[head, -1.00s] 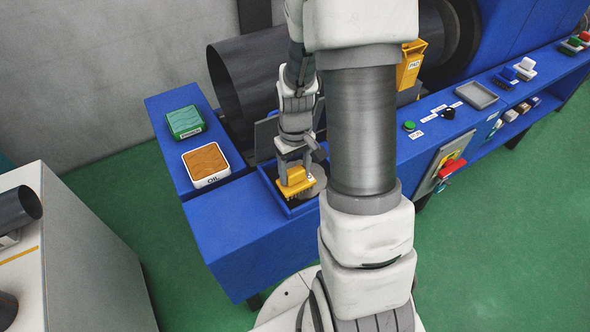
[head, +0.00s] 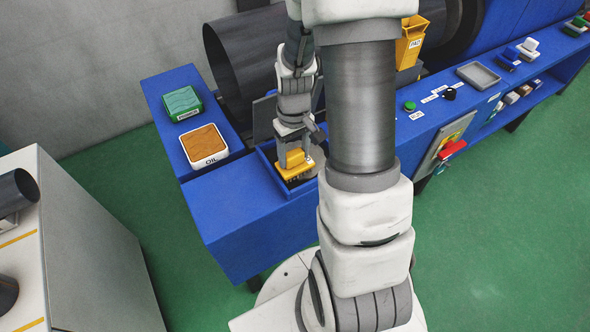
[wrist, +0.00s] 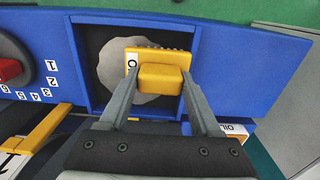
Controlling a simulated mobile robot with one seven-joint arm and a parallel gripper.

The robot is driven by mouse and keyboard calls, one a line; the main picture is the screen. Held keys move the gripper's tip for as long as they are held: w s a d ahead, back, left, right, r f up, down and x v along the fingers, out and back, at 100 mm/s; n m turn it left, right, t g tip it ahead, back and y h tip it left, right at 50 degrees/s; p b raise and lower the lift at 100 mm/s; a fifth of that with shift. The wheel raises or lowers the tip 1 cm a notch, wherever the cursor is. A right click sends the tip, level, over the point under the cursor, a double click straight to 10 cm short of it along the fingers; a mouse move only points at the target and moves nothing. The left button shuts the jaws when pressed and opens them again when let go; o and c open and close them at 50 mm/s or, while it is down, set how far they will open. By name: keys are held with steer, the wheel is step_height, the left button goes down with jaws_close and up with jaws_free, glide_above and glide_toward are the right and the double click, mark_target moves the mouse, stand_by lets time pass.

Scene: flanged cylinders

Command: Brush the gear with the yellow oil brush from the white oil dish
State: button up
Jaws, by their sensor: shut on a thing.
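My gripper (head: 294,143) is shut on the yellow oil brush (head: 295,165), gripping its block-shaped handle. In the wrist view the brush (wrist: 160,76) sits between the two fingers, bristle edge toward the far side. It is over a square, dark, blue-rimmed recess in the bench. A round grey disc (wrist: 110,70), perhaps the gear, lies in the recess, partly covered by the brush. I cannot tell whether the bristles touch it. The white oil dish (head: 209,162), marked OIL with a brown-orange top, stands on the blue bench left of my gripper.
A green block (head: 182,103) sits behind the oil dish. A yellow holder (head: 411,42), a grey tray (head: 478,76) and a red switch (head: 452,148) are to the right. A white cabinet (head: 90,240) stands at left.

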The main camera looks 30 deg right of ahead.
steer(key=shift+f, duration=0.35)
steer(key=shift+d+r, duration=0.15)
steer(key=shift+d, duration=1.1)
steer(key=shift+d, duration=1.25)
steer(key=shift+d, duration=0.1)
steer(key=shift+w+d, duration=0.1)
steer(key=shift+d, duration=1.1)
steer(key=shift+a, duration=1.3)
steer(key=shift+a, duration=0.1)
